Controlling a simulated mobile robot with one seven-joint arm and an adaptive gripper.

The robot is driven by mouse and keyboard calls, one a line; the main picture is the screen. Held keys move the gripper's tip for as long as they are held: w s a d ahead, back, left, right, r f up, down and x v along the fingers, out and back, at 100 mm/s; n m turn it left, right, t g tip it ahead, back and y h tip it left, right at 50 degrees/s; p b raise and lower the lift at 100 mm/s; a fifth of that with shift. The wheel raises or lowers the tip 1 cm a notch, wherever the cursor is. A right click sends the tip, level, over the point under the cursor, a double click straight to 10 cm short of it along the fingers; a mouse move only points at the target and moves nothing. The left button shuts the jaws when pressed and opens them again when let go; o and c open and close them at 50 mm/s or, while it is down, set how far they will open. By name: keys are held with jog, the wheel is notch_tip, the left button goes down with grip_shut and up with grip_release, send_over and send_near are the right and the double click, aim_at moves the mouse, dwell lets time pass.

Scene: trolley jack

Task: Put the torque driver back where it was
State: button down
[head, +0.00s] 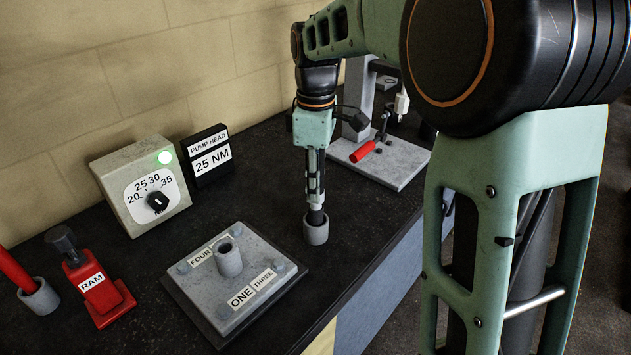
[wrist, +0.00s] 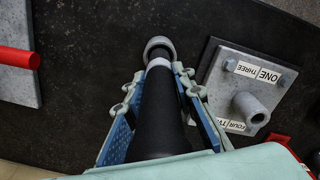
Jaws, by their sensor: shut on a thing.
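The torque driver (wrist: 160,110) is a black, tapered tool with a pale band near its lower end. My gripper (head: 315,190) is shut on it and points straight down. In the wrist view both blue-padded fingers (wrist: 160,105) lie along its sides. The driver's lower end (head: 316,214) meets a short grey cup (head: 316,232) on the bench and appears to be in its mouth. The cup also shows in the wrist view (wrist: 158,44). The driver stands about upright. How deep it sits is hard to tell, and the fingers hide much of it in the head view.
A grey pump plate (head: 235,282) with a central post and number labels lies left of the cup. A dial box (head: 141,190) with a green light and a "25 NM" sign (head: 208,158) stand behind. The red ram (head: 92,285) is left. A grey stand (head: 385,160) with a red handle is right.

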jog(key=c, duration=1.6)
grip_release()
notch_tip(320, 180, up, 13)
jog(key=shift+r+p, duration=0.1)
jog(key=shift+p, duration=0.6)
